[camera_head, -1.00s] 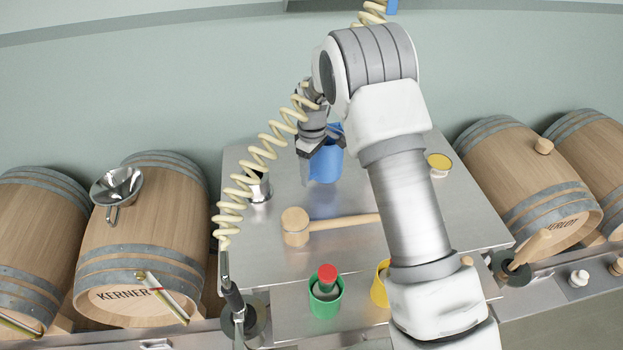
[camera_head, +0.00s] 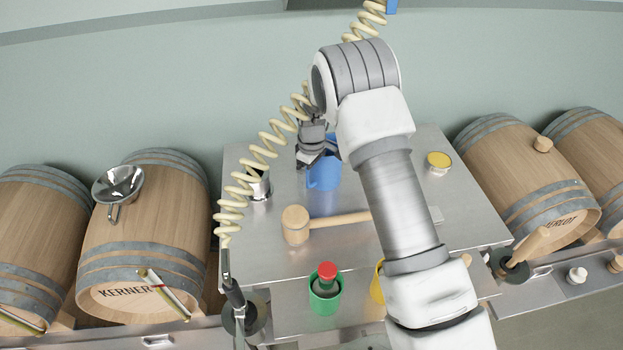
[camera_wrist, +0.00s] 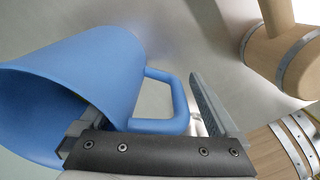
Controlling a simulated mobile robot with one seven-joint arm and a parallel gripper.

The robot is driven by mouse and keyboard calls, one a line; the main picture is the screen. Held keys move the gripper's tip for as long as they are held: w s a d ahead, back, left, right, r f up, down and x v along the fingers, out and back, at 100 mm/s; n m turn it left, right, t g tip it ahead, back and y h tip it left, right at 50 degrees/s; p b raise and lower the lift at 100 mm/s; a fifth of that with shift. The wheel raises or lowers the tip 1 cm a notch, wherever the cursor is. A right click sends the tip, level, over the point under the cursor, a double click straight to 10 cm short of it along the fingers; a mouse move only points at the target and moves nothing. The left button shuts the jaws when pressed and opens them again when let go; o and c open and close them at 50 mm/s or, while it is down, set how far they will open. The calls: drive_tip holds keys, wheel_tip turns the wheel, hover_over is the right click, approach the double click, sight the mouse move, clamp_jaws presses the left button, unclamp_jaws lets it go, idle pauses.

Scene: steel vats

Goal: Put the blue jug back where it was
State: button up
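The blue jug (camera_head: 323,174) is on the steel table, behind the wooden mallet, and looks upright. In the wrist view the jug (camera_wrist: 105,65) fills the left side, with its mouth at lower left and its loop handle to the right. My gripper (camera_head: 316,160) is at the jug's upper part. In the wrist view my gripper (camera_wrist: 155,118) has its fingers wide apart. One finger overlaps the jug's side near the rim, and the other is beyond the handle, so the handle lies between them. The exact finger contact is hidden.
The mallet (camera_head: 296,225) lies in front of the jug. A steel cup (camera_head: 258,186) stands left, behind a coiled hose (camera_head: 232,205). A yellow-topped tin (camera_head: 438,162) is at right. A green cup (camera_head: 325,295) stands on the front shelf. Barrels flank the table.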

wheel_tip(320, 180, up, 12)
drive_tip(key=shift+r+b, duration=0.25)
drive_tip(key=shift+b, duration=0.6)
drive_tip(key=s+d+r+m+t, duration=0.1)
drive_tip(key=s+d+r+m, duration=0.2)
drive_tip(key=s+d+r, duration=0.45)
drive_tip(key=s+d+r+m+t, duration=0.25)
drive_tip(key=s+r, duration=0.25)
drive_tip(key=r, duration=0.5)
drive_tip(key=s+d+m+t, duration=0.1)
drive_tip(key=s+d+m, duration=0.2)
drive_tip(key=s, duration=0.7)
drive_tip(key=s+d+r+m+t, duration=0.1)
drive_tip(key=s+d+m, duration=0.2)
drive_tip(key=s, duration=0.7)
drive_tip(key=shift+d, duration=0.2)
drive_tip(key=shift+a, duration=0.1)
